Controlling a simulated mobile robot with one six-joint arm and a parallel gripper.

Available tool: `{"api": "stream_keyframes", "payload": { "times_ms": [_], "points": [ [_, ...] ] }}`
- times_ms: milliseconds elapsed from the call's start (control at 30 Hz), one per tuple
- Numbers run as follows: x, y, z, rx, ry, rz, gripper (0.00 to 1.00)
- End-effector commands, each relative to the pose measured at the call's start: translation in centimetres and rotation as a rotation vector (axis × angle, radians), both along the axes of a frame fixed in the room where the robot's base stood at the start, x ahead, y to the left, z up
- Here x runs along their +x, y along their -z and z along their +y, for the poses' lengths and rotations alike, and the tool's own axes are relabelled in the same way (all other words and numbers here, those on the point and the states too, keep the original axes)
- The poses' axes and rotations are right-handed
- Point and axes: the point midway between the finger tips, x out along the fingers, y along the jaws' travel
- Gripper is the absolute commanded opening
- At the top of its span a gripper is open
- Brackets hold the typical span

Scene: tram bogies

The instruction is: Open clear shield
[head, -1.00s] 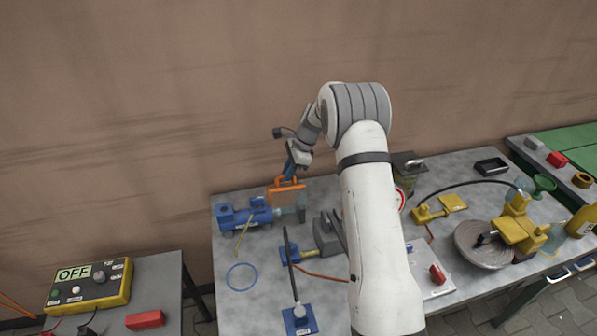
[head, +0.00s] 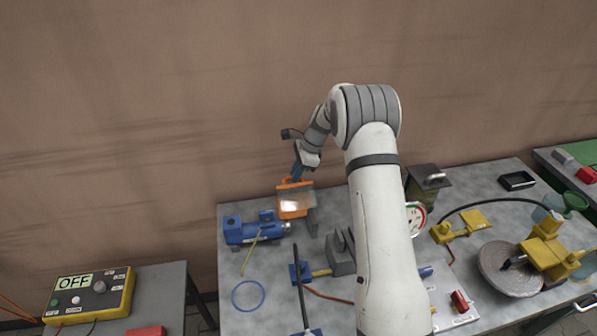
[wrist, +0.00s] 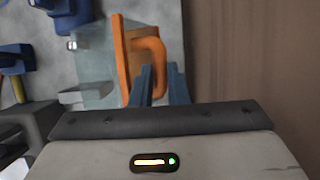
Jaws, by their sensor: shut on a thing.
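The clear shield (head: 293,204) stands near the back edge of the grey bench, beside a blue motor-like unit (head: 250,231). It has an orange edge and an orange handle, and a bright glare lies on its pane. My gripper (head: 297,177) is at the top of the shield, shut on the orange handle. In the wrist view the blue fingers (wrist: 160,83) reach the orange handle (wrist: 151,50), and the see-through pane (wrist: 95,70) lies left of it. The exact contact of the fingertips is partly hidden.
A grey vise-like block (head: 340,256) and a thin dark upright rod (head: 301,285) stand in front of the shield. A blue ring (head: 248,295) lies at front left. A dark canister (head: 426,186) and a yellow machine (head: 545,248) stand to the right. The wall is close behind.

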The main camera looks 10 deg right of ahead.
Motion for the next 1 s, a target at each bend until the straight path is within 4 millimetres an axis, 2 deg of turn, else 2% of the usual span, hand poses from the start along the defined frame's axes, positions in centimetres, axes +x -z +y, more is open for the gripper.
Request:
{"api": "stream_keyframes", "payload": {
  "times_ms": [233, 267, 533, 800, 1000],
  "points": [
    [0.1, -0.3, 0.2, 0.007, 0.004, -0.002, 0.00],
    [0.1, -0.3, 0.1, 0.008, 0.004, -0.003, 0.15],
    [0.1, -0.2, -0.3, 0.005, 0.009, -0.001, 0.36],
    [0.1, -0.4, -0.5, 0.004, 0.010, -0.002, 0.36],
    [0.1, -2.9, -1.6, 0.003, 0.011, -0.005, 0.36]
  ]
}}
